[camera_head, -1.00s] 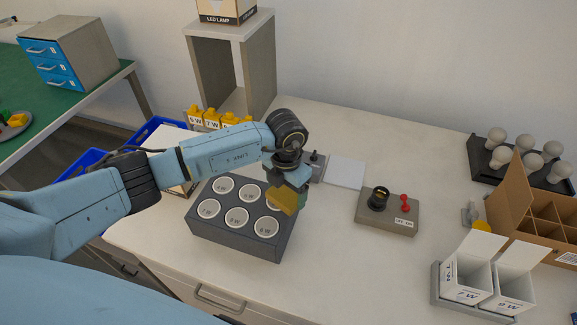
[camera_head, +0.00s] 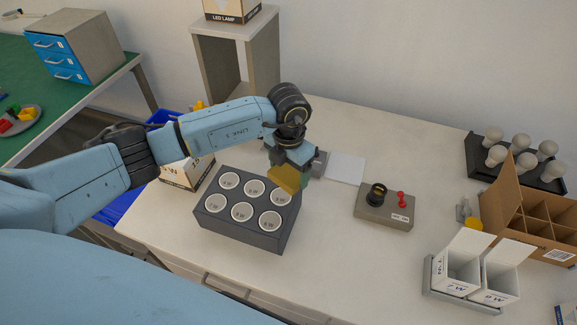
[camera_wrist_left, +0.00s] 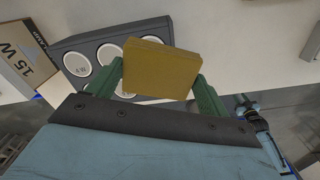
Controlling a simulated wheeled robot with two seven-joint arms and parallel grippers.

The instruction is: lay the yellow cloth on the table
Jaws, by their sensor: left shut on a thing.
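The yellow cloth (camera_head: 284,178) looks like a small folded mustard block. My left gripper (camera_head: 290,172) is shut on it and holds it over the back right part of the grey six-hole block. In the left wrist view the cloth (camera_wrist_left: 161,68) sits between the two green fingers and hides part of the block behind it. The white table (camera_head: 335,230) carries the block and the other items. My right gripper is not in view.
The grey block (camera_head: 246,240) has round labelled holes. A socket box (camera_head: 384,208) with a red switch, two open white cartons (camera_head: 462,275), a divided cardboard box (camera_head: 530,215) and a bulb tray (camera_head: 480,160) stand to the right. The front middle of the table is clear.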

